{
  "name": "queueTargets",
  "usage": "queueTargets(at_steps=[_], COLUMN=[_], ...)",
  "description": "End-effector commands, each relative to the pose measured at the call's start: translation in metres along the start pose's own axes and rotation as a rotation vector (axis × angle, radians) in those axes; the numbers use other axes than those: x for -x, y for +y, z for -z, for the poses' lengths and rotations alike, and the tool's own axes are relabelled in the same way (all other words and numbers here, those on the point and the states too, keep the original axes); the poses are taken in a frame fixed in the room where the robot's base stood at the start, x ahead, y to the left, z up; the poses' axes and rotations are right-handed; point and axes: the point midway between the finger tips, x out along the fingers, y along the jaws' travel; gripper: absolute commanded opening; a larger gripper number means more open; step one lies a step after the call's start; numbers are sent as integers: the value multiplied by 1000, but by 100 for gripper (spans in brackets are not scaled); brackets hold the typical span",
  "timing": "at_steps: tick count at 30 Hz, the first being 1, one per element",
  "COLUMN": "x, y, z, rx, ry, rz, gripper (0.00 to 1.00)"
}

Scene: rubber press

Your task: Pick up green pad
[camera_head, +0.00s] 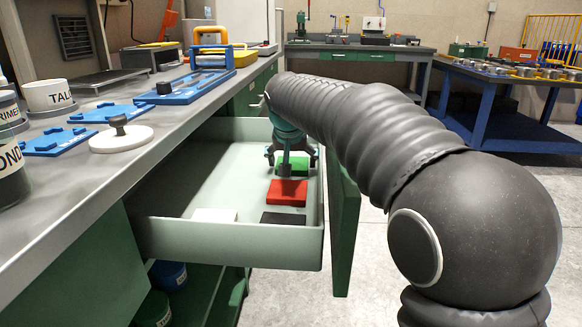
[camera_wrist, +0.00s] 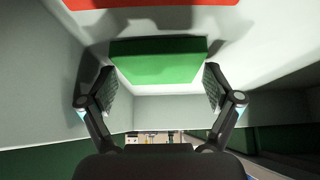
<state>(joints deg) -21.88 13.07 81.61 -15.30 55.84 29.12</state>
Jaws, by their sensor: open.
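The green pad (camera_head: 293,166) lies in the open drawer (camera_head: 170,230), behind the red pad in the head view. In the wrist view the green pad (camera_wrist: 160,62) is near the top centre. My gripper (camera_head: 291,158) is inside the drawer at the green pad and partly hides it in the head view. In the wrist view my gripper (camera_wrist: 160,88) is open, with one finger on each side of the pad's lower edge. Nothing is held. I cannot tell whether the fingers touch the pad.
The red pad (camera_head: 287,192), a black pad (camera_head: 283,218) and a white pad (camera_head: 214,215) lie nearer in the same drawer. The drawer walls enclose my gripper. The workbench (camera_head: 90,180) above carries blue plates, a white disc (camera_head: 121,138) and cups.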

Motion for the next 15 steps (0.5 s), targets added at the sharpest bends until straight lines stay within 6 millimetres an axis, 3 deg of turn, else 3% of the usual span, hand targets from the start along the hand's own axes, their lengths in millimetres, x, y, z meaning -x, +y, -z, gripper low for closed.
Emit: queueTargets(at_steps=[2, 8, 15], x=[0, 0, 1], y=[0, 0, 0], z=[0, 0, 0], rx=[0, 0, 0], ry=[0, 0, 0], rz=[0, 0, 0], gripper=[90, 45, 45])
